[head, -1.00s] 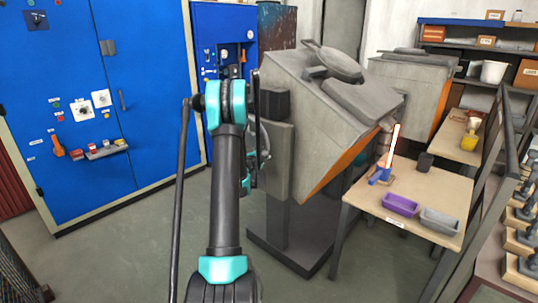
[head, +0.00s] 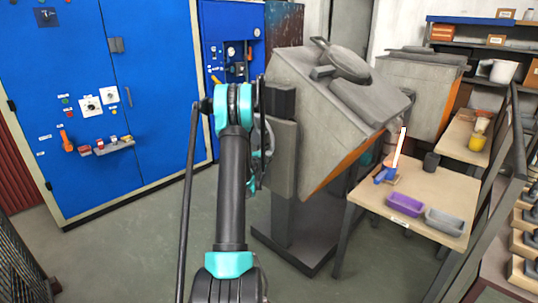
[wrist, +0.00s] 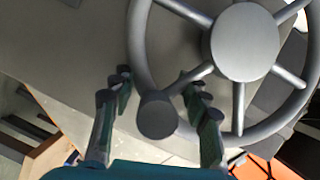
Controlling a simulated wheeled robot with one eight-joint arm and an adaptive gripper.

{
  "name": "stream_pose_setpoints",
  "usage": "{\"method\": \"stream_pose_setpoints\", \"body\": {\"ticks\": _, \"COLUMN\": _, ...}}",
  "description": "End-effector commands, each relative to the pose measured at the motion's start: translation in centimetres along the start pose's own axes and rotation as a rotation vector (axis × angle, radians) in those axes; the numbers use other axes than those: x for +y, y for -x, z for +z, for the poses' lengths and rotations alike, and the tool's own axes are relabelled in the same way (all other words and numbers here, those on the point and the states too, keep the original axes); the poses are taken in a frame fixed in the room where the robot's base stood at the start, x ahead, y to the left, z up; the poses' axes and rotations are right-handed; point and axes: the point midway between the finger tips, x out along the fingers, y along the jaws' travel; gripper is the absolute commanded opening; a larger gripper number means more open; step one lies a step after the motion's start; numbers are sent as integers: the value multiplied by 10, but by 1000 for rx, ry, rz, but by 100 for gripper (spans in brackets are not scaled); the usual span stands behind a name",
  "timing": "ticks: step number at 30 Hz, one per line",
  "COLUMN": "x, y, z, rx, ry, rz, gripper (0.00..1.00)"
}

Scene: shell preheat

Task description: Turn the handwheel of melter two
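The grey spoked handwheel (wrist: 245,42) fills the upper right of the wrist view. Its round crank knob (wrist: 157,115) lies between the two fingers of my gripper (wrist: 156,82). The fingers are spread, with a visible gap on each side of the knob. In the head view the handwheel (head: 268,138) shows only as a thin rim on the side of the near tilted melter (head: 318,100), mostly hidden by my arm. My gripper (head: 252,180) is also largely hidden there. I cannot read a number on the melter.
A blue cabinet (head: 60,100) stands on the left. To the right, a workbench (head: 425,190) holds a purple tray (head: 405,205), a grey tray (head: 444,222) and a glowing bar (head: 399,150). A second melter (head: 415,90) stands behind. Floor between cabinet and melter is clear.

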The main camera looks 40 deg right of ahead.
Motion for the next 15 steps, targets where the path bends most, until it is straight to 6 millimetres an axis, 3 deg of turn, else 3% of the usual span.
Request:
{"method": "stream_pose_setpoints", "body": {"ticks": 9, "x": 2, "y": 3, "z": -2, "rx": 3, "ry": -1, "rz": 2, "gripper": 47}}
{"method": "stream_pose_setpoints", "body": {"ticks": 15, "x": 1, "y": 27, "z": -1, "rx": 1, "ry": -1, "rz": 2, "gripper": 47}}
